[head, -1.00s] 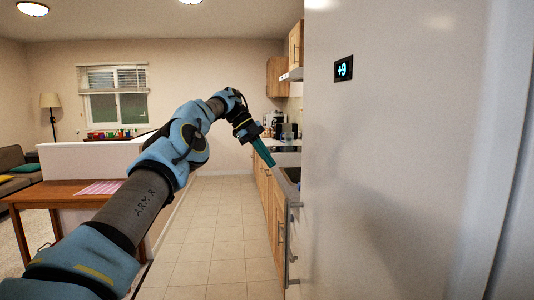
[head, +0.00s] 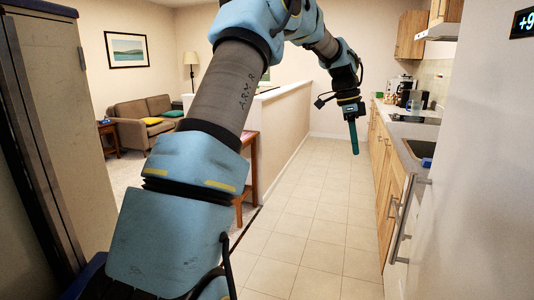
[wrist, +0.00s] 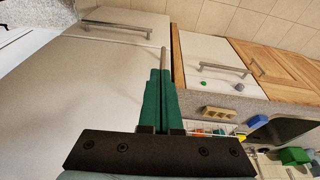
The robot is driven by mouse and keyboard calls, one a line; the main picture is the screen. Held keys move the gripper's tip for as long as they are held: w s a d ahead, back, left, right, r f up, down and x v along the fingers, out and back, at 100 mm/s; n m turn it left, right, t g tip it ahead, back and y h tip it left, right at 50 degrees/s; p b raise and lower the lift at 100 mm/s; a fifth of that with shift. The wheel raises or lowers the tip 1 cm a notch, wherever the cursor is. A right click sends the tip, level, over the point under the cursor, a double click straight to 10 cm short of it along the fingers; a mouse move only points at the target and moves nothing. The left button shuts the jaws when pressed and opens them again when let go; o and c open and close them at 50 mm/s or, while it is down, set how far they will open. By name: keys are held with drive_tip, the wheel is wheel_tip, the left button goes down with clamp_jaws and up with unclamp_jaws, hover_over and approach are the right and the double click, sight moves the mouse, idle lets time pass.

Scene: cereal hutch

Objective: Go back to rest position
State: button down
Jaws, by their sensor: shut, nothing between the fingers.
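My gripper (head: 354,138) hangs pointing down over the tiled aisle in the head view, at the end of my raised blue and grey arm. Its teal fingers are together with nothing between them. In the wrist view my gripper (wrist: 158,75) also shows shut and empty, its green fingers side by side. Behind the fingers is a large white door or panel with a bar handle. No held object shows in either view.
A refrigerator (head: 480,180) stands close on the right, beside the counter (head: 405,131) with a sink and wooden cabinets. A low wall (head: 285,125) and a tall cabinet (head: 65,120) stand on the left. The tiled floor (head: 310,220) ahead is clear.

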drive_tip(key=s+a+f+n+t+y, duration=0.1)
drive_tip(key=s+a+f+n, duration=0.3)
drive_tip(key=a, duration=0.5)
drive_tip(key=s+a+f+n+t+y, duration=0.1)
drive_tip(key=s+a+n, duration=0.1)
drive_tip(key=a+n, duration=0.5)
drive_tip(key=s+a+f+n, duration=0.2)
drive_tip(key=s+a+n, duration=0.2)
drive_tip(key=s+a, duration=0.3)
drive_tip(key=s+a+f+n, duration=0.3)
drive_tip(key=s+a+n, duration=0.2)
drive_tip(key=s+a, duration=0.3)
drive_tip(key=shift+a+f+t, duration=0.15)
drive_tip(key=shift+a+t, duration=0.15)
drive_tip(key=shift+a, duration=0.25)
